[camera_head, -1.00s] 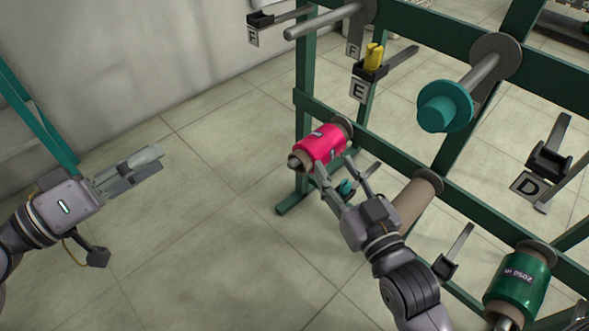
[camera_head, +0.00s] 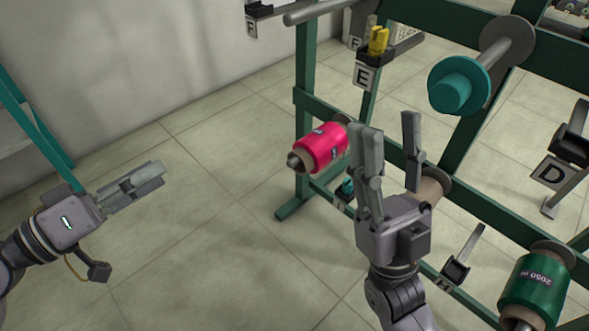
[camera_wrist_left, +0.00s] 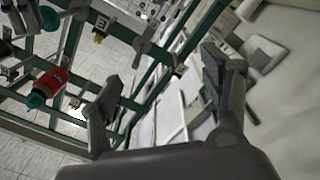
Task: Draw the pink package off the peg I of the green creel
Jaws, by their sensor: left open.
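The pink package (camera_head: 320,147) sits on a peg of the green creel (camera_head: 306,75), low at its left end, with the dark peg tip sticking out toward the lower left. No letter I is readable beside this peg. My right gripper (camera_head: 391,124) is open and empty, to the right of the package and apart from it in the picture, fingers pointing up. My left gripper (camera_head: 158,172) is far to the left of the package, open and empty. Its spread fingers also show in the left wrist view (camera_wrist_left: 165,70).
A teal package (camera_head: 458,85) hangs on an upper peg, a brown tube (camera_head: 430,188) sits behind my right gripper, and a green package (camera_head: 535,287) is at lower right. A yellow piece (camera_head: 377,41) sits at plate E (camera_head: 365,77).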

